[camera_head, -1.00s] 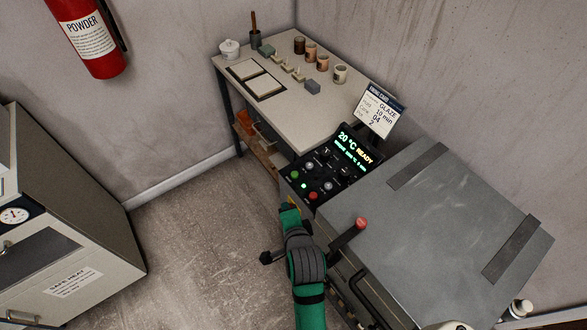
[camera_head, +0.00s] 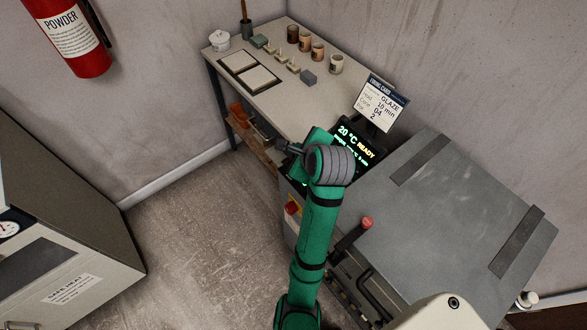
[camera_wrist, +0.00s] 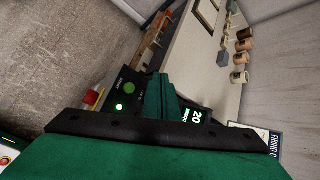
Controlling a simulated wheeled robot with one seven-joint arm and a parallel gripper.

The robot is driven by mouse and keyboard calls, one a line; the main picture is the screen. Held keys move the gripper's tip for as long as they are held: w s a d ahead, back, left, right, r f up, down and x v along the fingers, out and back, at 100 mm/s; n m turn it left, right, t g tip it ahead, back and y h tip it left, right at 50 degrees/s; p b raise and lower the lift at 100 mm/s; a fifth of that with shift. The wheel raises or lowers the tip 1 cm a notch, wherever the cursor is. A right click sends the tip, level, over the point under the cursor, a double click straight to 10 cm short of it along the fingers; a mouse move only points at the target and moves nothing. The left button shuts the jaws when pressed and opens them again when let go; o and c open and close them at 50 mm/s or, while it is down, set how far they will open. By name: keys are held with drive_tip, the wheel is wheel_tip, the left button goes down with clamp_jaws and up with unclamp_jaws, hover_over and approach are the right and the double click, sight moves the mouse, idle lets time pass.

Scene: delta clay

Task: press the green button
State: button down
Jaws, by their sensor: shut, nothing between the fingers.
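The green button (camera_wrist: 129,88) shows in the wrist view as a dark green disc on the black control panel (camera_wrist: 125,100), beside a label that seems to read START. A small bright green light (camera_wrist: 119,106) glows near it. My gripper (camera_wrist: 161,78) is shut and empty. Its fingers show just right of the green button in that view; whether they touch the panel cannot be told.
The display (camera_head: 356,142) reads 20 °C READY. A red stop knob (camera_head: 292,208) sits on the cabinet side. A red-tipped handle (camera_head: 366,223) stands by the kiln's grey lid (camera_head: 460,220). A card stand (camera_head: 380,103) and a worktable (camera_head: 290,100) with pots lie beyond.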

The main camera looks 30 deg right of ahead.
idle(0.3)
drive_tip(key=shift+f, duration=4.4)
drive_tip(key=shift+d, duration=0.1)
drive_tip(key=shift+f, duration=0.15)
drive_tip(key=shift+f, duration=0.25)
